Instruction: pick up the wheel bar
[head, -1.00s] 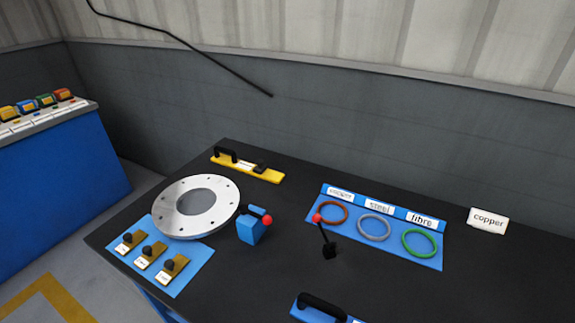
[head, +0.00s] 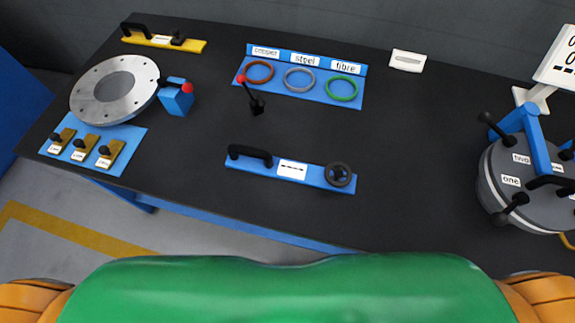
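A blue bar (head: 305,177) with a black handle (head: 250,155) at its left end, a white label in the middle and a small black wheel (head: 339,175) at its right end lies near the front edge of the table. It matches the wheel bar. A yellow bar (head: 186,44) with a black handle and a dark block lies at the back left of the table. Neither of my grippers shows in the head view.
The black table (head: 420,150) also bears a metal flange (head: 137,84), a card of knobs (head: 120,160), a blue block with a red ball (head: 176,98), a red-tipped lever (head: 256,104), a ring board (head: 357,86) and a grey drum (head: 520,207). Room around the blue bar is clear.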

